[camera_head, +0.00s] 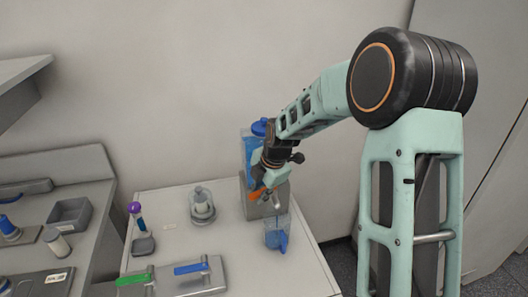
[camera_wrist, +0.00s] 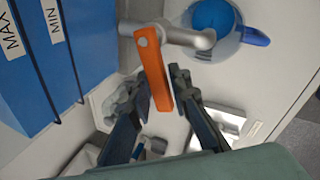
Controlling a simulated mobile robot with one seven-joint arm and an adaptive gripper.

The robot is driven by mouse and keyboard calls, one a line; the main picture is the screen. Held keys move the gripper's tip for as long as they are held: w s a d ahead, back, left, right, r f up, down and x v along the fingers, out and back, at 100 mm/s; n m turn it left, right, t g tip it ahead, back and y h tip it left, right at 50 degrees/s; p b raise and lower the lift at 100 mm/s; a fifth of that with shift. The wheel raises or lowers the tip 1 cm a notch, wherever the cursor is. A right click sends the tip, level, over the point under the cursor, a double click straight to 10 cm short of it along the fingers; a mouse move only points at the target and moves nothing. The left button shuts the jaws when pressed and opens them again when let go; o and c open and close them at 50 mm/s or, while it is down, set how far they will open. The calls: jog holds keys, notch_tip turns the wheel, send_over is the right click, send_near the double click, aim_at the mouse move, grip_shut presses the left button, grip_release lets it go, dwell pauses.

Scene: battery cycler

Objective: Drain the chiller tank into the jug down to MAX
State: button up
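The chiller tank (camera_head: 249,147), filled with blue, stands at the back of the bench. Its wall (camera_wrist: 75,110) with MAX and MIN labels shows in the wrist view; blue reaches past both labels. The orange valve lever (camera_wrist: 155,70) crosses a grey spout (camera_wrist: 190,36). My gripper (camera_wrist: 163,88) has a finger close along each side of the lever's lower end and appears shut on it; the contact is partly hidden. The clear jug (camera_head: 274,238) stands under the spout, its blue handle to the right. Blue shows inside the jug (camera_wrist: 212,15).
A glass-domed device (camera_head: 202,206) and a purple-topped holder (camera_head: 138,222) stand left of the tank. Green (camera_head: 135,279) and blue (camera_head: 193,268) levers lie at the front. The jug is near the bench's right edge. A wall is behind the tank.

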jog(key=shift+s+d+n+g+y+p, duration=0.25)
jog(key=shift+s+n+p, duration=0.2)
jog(key=shift+n, duration=0.65)
jog(key=n+p, duration=0.1)
jog(key=n, duration=0.1)
jog(key=d+n+g+p, duration=0.1)
jog(key=p, duration=0.1)
jog(key=s+d+n+y+p, duration=0.1)
jog(key=n, duration=0.1)
jog(key=shift+s+n+g+p, duration=0.1)
jog(key=shift+n+g+p, duration=0.15)
jog(key=shift+n+p, duration=0.05)
jog(key=shift+d+n, duration=0.25)
jog(key=shift+n, duration=0.05)
jog(key=shift+r, duration=0.1)
dwell(5.6)
